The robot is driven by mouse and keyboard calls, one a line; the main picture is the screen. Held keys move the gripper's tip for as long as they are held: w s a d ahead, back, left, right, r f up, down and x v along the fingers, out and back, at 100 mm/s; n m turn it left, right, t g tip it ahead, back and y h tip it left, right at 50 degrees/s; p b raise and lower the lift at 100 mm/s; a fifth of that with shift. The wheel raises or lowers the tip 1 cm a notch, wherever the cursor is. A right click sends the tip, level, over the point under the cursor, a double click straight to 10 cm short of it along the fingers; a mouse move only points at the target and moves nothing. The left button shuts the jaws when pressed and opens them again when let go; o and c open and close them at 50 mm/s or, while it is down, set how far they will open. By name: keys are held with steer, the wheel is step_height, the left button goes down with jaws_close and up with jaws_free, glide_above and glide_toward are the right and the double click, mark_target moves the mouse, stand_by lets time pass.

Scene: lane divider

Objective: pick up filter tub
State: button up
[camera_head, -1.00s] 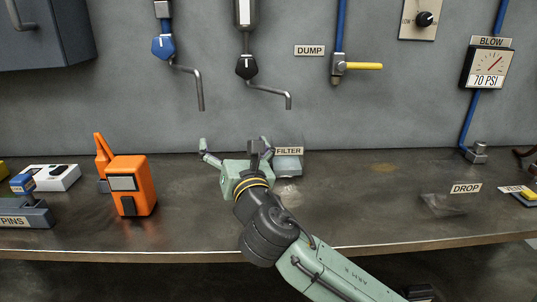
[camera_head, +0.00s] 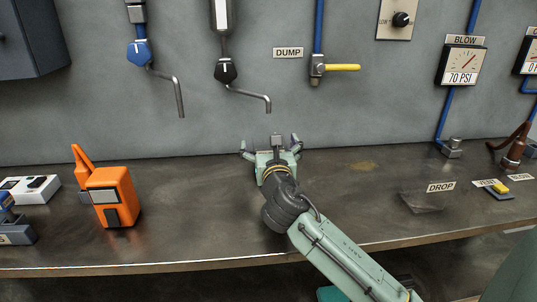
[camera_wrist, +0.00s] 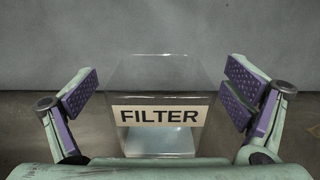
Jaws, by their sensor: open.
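The filter tub (camera_wrist: 160,83) is a clear, see-through box with a cream FILTER label on its front, and it shows in the wrist view straight ahead. My gripper (camera_wrist: 165,100) is open, with one purple-padded finger toward each side of the tub. A gap shows between each pad and the tub's walls, and nothing is held. In the head view my gripper (camera_head: 271,148) is at the back of the bench near the wall, and it hides the tub there.
An orange handheld device (camera_head: 108,195) stands to the left on the bench (camera_head: 200,225). Bent spouts (camera_head: 180,95) hang on the wall above.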

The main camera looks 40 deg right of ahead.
steer(key=shift+x, duration=1)
steer(key=c, duration=1.8)
steer(key=shift+r, duration=0.15)
